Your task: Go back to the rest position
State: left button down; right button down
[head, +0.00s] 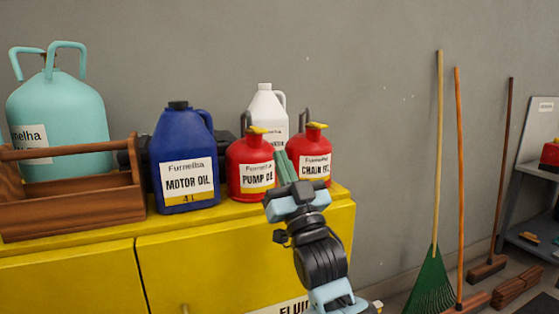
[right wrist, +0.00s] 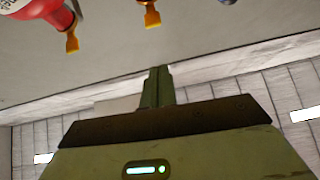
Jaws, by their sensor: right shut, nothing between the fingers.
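My right gripper (head: 284,168) is in the head view, raised in front of the yellow cabinet top, between the two red oil cans in the picture. Its fingers are shut and empty. In the right wrist view, its closed fingers (right wrist: 157,86) point towards a grey surface, and nothing is between them. The red pump oil can (head: 251,165) and the red chain oil can (head: 313,152) stand upright on the cabinet, behind the gripper. My left gripper is not in view.
The yellow cabinet (head: 215,257) carries a blue motor oil jug (head: 184,150), a white jug (head: 267,106), a wooden tool carrier (head: 68,204) and a teal tank (head: 62,110). A green rake (head: 432,285) and brooms lean on the wall at right. A grey shelf (head: 530,195) stands far right.

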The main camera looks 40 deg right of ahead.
dwell(0.7)
jog(key=s+a+f+n+g+y+p, duration=0.1)
jog(key=s+a+f+n+g+y, duration=0.2)
jog(key=f, duration=1.4)
jog(key=s+a+f+g+y, duration=0.25)
jog(key=a+f+g, duration=0.2)
jog(key=f, duration=1.35)
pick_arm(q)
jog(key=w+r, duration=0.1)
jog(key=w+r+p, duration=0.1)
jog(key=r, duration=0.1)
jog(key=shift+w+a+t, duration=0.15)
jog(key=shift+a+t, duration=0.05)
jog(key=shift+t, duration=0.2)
pick_arm(e)
jog(key=s+a+f+g, duration=0.2)
jog(key=s+f+g, duration=0.1)
jog(key=s+f, duration=0.4)
jog(key=s+a+f+g+y, duration=0.1)
jog(key=s+a+f+g, duration=0.1)
jog(key=s+f, duration=0.6)
jog(key=s+a+f+n+g, duration=0.1)
jog(key=s+f+g, duration=0.3)
jog(key=s+f, duration=0.4)
jog(key=s+a, duration=0.1)
jog(key=s, duration=0.5)
jog(key=shift+s, duration=0.15)
